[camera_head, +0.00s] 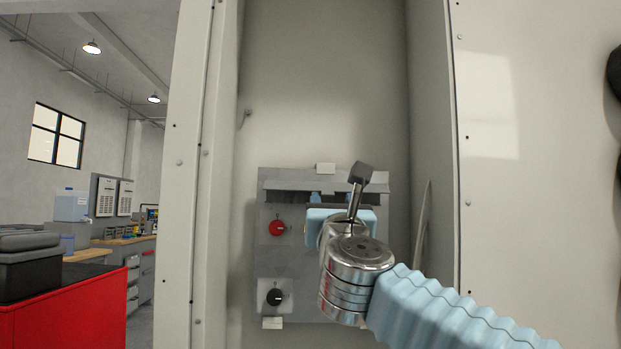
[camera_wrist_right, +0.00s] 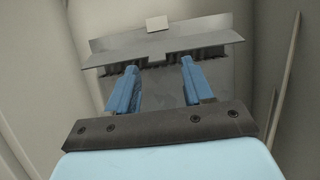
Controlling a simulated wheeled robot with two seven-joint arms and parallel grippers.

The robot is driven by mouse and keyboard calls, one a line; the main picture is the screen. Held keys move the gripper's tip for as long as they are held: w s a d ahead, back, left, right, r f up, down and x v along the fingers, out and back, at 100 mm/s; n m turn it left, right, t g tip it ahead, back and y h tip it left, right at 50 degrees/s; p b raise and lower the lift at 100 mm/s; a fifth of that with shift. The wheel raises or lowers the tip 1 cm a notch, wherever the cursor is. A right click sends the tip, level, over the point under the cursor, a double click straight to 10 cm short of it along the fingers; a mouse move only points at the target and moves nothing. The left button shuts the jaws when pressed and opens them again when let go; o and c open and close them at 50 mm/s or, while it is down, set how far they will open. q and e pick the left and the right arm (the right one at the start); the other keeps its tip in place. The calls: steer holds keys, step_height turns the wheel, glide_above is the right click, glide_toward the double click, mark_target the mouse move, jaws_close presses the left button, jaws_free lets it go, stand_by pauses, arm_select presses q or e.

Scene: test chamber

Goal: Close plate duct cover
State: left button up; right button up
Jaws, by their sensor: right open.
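The duct cover is a grey metal plate (camera_head: 280,185) at the top of a panel inside the recess, tilted outward above a dark slot. In the right wrist view the plate (camera_wrist_right: 160,46) spans the upper middle, with a notch in its lower edge. My right gripper (camera_head: 327,197) is in front of the panel, its blue fingertips just below the plate's lower edge. In the right wrist view its two fingers (camera_wrist_right: 158,76) are apart with nothing between them. I cannot tell whether the tips touch the plate. My left gripper is in neither view.
The grey panel (camera_head: 320,312) carries a red knob (camera_head: 277,228) and a black knob (camera_head: 275,297) on its left side. The recess has pale side walls (camera_head: 427,130). A thin upright plate (camera_head: 422,225) stands at the right wall. A red cabinet (camera_head: 70,310) is outside, left.

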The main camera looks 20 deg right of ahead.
mark_target(328, 191)
steer(key=shift+x, duration=1.05)
steer(key=shift+w+r+p, duration=0.2)
steer(key=shift+w+p, duration=0.15)
steer(key=shift+p, duration=0.05)
steer(key=shift+a+r, duration=0.1)
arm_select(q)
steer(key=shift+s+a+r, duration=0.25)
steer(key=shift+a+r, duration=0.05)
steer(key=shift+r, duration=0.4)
arm_select(e)
steer(key=shift+a, duration=0.1)
